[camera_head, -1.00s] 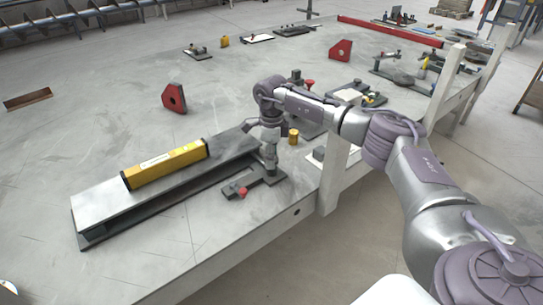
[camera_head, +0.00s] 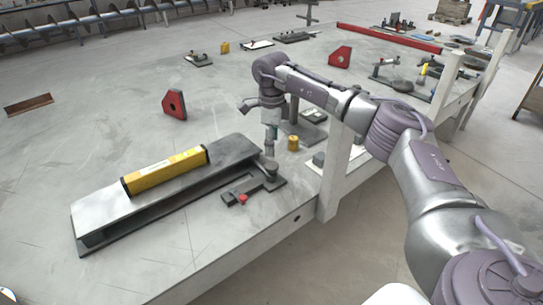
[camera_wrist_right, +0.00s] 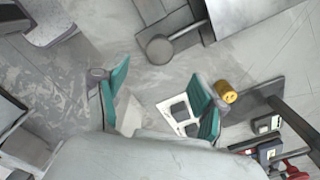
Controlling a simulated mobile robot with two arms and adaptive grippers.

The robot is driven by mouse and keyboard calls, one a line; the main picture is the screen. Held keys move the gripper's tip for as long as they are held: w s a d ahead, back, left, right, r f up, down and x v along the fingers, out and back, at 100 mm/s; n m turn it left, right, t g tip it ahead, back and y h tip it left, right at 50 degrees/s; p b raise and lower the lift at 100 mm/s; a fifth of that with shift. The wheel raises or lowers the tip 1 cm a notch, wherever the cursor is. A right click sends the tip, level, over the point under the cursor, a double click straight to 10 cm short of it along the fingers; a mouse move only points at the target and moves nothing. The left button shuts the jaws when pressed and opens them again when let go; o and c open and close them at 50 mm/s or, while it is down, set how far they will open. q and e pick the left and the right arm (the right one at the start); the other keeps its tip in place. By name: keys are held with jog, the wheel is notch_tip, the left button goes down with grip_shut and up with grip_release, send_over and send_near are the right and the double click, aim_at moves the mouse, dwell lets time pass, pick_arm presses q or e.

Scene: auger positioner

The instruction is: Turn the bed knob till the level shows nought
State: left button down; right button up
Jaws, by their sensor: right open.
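The yellow level (camera_head: 165,170) lies along the long grey bed (camera_head: 232,152) on the table; its reading is too small to tell. The round grey bed knob (camera_head: 270,168) stands at the bed's right end, by a dark bracket with a red ball. It also shows in the right wrist view as a grey disc (camera_wrist_right: 159,50). My right gripper (camera_head: 270,146) hangs above and just behind the knob, pointing down. In the right wrist view, its two teal fingers (camera_wrist_right: 160,92) are spread and empty, apart from the knob. My left gripper is out of sight.
A small yellow cylinder (camera_head: 293,143) stands right of the gripper, near a white table post (camera_head: 335,170). Red blocks (camera_head: 174,104) and small fixtures stand farther back. The table left of the bed is mostly clear.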

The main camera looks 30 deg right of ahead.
jog(key=shift+r, duration=2.3)
jog(key=shift+a, duration=0.1)
